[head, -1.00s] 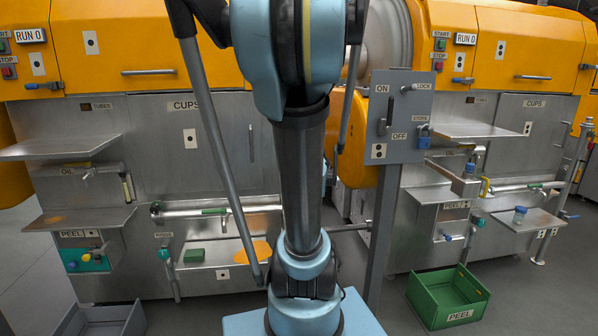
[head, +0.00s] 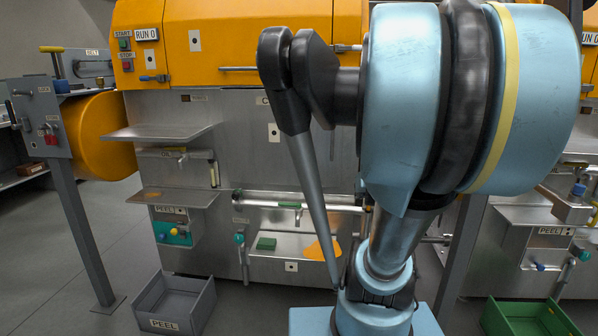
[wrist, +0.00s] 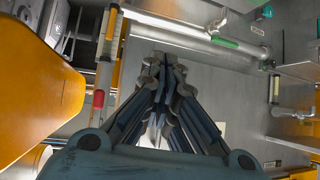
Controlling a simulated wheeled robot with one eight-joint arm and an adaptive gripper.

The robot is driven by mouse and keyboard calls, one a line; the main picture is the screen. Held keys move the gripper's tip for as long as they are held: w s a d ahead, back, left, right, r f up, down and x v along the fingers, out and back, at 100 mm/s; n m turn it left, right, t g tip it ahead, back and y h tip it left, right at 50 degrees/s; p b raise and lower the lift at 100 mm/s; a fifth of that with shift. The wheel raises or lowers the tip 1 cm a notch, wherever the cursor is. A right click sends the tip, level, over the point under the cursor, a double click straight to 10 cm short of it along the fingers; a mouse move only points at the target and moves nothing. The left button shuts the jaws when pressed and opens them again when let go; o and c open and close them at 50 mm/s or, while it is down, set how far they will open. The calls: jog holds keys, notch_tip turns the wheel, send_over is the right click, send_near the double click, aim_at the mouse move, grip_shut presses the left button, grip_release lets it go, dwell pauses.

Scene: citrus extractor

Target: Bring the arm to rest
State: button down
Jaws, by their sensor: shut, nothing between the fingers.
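My gripper (wrist: 160,65) shows in the wrist view, its dark fingers drawn together at the tips with nothing between them. In that view it hangs in front of a steel machine front, apart from the orange guard (wrist: 35,85) at the left. In the head view my arm is folded up large at the right of centre and covers part of the machine. My gripper cannot be made out in the head view.
An orange and steel machine (head: 240,140) with shelves stands behind my arm. A grey peel bin (head: 175,305) and a green bin (head: 528,318) stand on the floor. A control post (head: 85,240) with an orange drum (head: 100,135) is at the left. Floor between post and grey bin is clear.

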jog(key=s+a+f+g, duration=0.2)
jog(key=s+f+g, duration=0.1)
jog(key=s, duration=0.6)
jog(key=s+a+f+g, duration=0.2)
jog(key=s+f+g, duration=0.2)
jog(key=s, duration=0.6)
jog(key=shift+f+g+h, duration=0.3)
jog(key=shift+g+h, duration=0.1)
jog(key=shift+g, duration=0.2)
jog(key=shift+w+f, duration=0.2)
jog(key=shift+w, duration=0.3)
